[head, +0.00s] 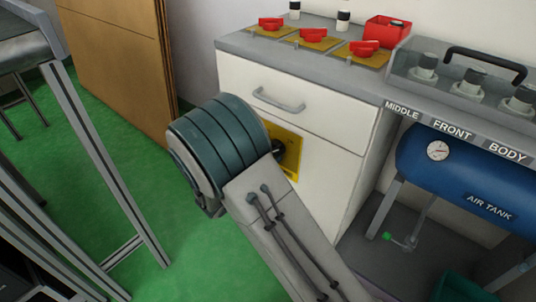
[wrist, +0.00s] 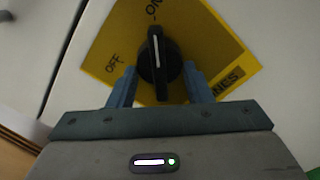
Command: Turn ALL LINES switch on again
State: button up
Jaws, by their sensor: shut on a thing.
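The switch's yellow plate (wrist: 215,50) is on the white cabinet front, with OFF at its left, ON at its top and the letters "NES" at its lower right. The black switch knob (wrist: 158,60) stands out from it. Its white mark points up in the wrist view, roughly toward ON. My gripper (wrist: 159,73) has one finger on each side of the knob and is shut on it. In the head view the plate (head: 291,152) is partly hidden by my arm, and the fingers are out of sight.
Above the plate are a drawer handle (head: 278,99) and a grey counter (head: 240,42) with several red-handled valves. A blue air tank (head: 460,172) sits under a shelf at the right. A grey table frame (head: 100,160) stands at the left. Green floor lies open between.

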jog(key=o, duration=1)
jog(key=shift+s+a, duration=0.1)
jog(key=shift+s, duration=0.05)
jog(key=p+v, duration=0.3)
jog(key=v, duration=1)
jog(key=shift+s+a, duration=0.2)
